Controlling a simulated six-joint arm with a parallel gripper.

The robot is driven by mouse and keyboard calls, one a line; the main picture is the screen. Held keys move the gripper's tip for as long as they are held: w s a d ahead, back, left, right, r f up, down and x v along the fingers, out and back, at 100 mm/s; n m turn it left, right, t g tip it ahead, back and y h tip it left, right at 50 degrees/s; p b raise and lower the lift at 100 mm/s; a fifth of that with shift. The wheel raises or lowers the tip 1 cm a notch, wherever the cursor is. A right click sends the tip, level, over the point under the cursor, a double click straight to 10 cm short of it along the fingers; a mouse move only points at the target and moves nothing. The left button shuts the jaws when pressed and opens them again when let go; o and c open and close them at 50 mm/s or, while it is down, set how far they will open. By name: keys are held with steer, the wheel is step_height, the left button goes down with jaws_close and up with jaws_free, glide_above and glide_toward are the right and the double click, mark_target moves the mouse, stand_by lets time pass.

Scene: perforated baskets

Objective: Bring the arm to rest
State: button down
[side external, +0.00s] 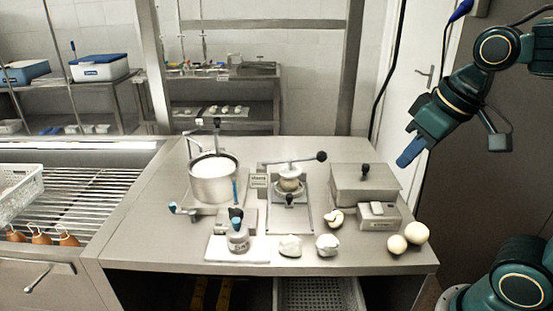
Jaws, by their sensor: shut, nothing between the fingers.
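My gripper (410,152) is in the side external view at the upper right. Its blue fingers are closed together and point down and to the left. It is empty and hangs in the air above the right back part of the steel table (150,240), apart from everything on it. My arm reaches in from the right edge of the picture.
On the table stand a metal pot (213,188), a lever press (290,180), a steel box (364,187), a small scale (379,216) and pale round balls (416,232). A white perforated basket (20,188) is at the left. A dark cable hangs behind my gripper.

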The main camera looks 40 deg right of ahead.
steer(key=shift+t, duration=0.4)
steer(key=s+f, duration=0.2)
steer(key=s, duration=0.2)
steer(key=shift+s+a+f, duration=0.1)
steer(key=shift+a+f, duration=0.3)
